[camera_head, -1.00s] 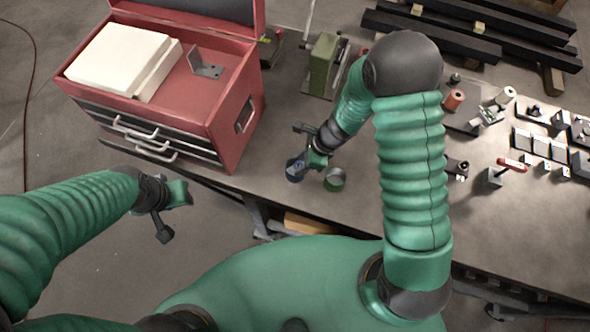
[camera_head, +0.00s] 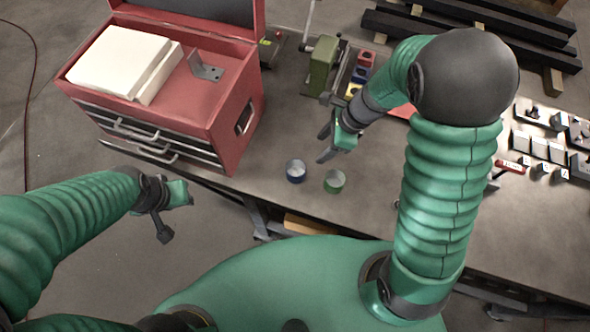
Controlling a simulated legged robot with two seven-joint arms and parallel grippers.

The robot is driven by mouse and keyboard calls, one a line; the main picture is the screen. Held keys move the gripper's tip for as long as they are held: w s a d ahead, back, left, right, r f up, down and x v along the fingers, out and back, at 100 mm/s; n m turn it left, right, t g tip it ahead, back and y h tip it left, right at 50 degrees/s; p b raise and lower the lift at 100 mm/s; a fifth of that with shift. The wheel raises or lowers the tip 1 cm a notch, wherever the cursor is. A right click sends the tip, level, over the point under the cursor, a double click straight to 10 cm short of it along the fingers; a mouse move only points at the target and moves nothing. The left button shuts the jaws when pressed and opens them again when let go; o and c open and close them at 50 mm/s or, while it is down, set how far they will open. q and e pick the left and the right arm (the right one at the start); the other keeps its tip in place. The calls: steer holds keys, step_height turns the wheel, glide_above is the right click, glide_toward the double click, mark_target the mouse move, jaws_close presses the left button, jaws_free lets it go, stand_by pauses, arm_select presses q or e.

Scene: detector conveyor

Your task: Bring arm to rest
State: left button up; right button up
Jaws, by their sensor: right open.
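My right arm, in a green ribbed sleeve, bends over the workbench. Its gripper (camera_head: 328,143) is open and empty, above the bench and just behind two small round cans. The blue can (camera_head: 295,171) and the green can (camera_head: 334,181) stand upright side by side on the bench, apart from the gripper. My left gripper (camera_head: 172,212) hangs over the floor at the left, off the bench, with nothing seen in it. Whether its fingers are apart is unclear.
A red toolbox (camera_head: 215,110) with white blocks (camera_head: 118,62) and a grey bracket (camera_head: 205,68) stands at the bench's left end. A green machine (camera_head: 323,65) and coloured bins (camera_head: 360,75) are behind my right gripper. Dark beams (camera_head: 470,35) lie at the back. Small parts (camera_head: 540,145) cover the right.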

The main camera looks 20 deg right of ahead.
steer(key=d+r, duration=0.3)
arm_select(q)
step_height(320, 180, down, 12)
steer(key=d+b, duration=0.1)
steer(key=b, duration=1.1)
steer(key=shift+d, duration=0.15)
arm_select(e)
steer(key=s+f+n+h, duration=0.1)
steer(key=s+f+n, duration=0.1)
steer(key=n, duration=0.5)
steer(key=s+f+n+h, duration=0.1)
steer(key=s+f+n, duration=0.2)
steer(key=f+n, duration=0.2)
steer(key=s+f+n+t+h, duration=0.1)
steer(key=f+n, duration=0.3)
steer(key=n, duration=0.6)
steer(key=shift+s+a+f+h, duration=0.2)
steer(key=shift+s+h, duration=0.4)
steer(key=shift+s, duration=0.3)
arm_select(q)
steer(key=shift+f, duration=0.1)
arm_select(e)
steer(key=shift+a, duration=0.1)
